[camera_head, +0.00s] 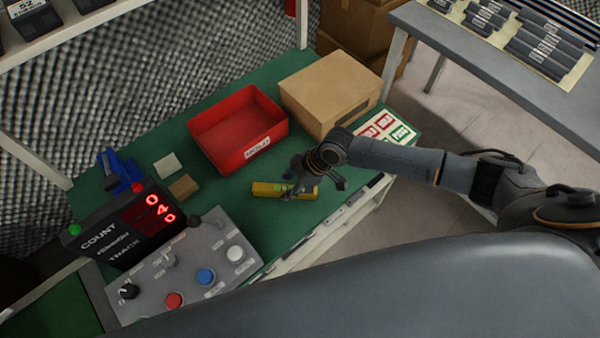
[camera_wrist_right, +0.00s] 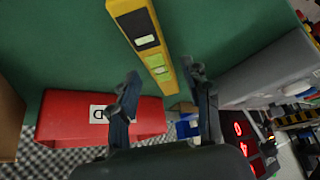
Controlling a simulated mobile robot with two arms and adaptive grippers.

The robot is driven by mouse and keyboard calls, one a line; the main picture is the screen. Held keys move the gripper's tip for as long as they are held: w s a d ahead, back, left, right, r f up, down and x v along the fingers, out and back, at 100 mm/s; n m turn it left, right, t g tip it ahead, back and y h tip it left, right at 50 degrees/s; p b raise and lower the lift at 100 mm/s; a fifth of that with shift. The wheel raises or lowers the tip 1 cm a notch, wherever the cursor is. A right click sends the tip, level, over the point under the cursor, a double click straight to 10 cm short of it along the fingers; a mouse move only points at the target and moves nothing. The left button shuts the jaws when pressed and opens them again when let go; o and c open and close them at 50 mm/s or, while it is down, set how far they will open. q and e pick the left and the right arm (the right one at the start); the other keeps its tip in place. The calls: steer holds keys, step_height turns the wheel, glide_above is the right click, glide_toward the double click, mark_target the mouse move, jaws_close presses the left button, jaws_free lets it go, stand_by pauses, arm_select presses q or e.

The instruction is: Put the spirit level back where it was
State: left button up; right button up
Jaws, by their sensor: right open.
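The yellow spirit level (camera_head: 268,189) lies on the green bench top in the head view, in front of the red bin. In the right wrist view the spirit level (camera_wrist_right: 146,38) runs from the top edge down to between the fingertips, with a dark label and a pale green vial. My right gripper (camera_head: 300,188) is over the right part of the level in the head view. In the right wrist view my right gripper (camera_wrist_right: 163,80) is open, its fingers on either side of the level's near end. I cannot tell whether they touch it. My left gripper is out of view.
A red bin (camera_head: 237,130) and a cardboard box (camera_head: 331,92) stand behind the level. A counter display (camera_head: 122,227) and a grey button panel (camera_head: 185,265) are at the left front. A blue tool (camera_head: 119,171) and small blocks lie left. Green bench (camera_head: 262,220) is bare around the level.

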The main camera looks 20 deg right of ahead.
steer(key=v, duration=0.9)
steer(key=shift+s, duration=0.1)
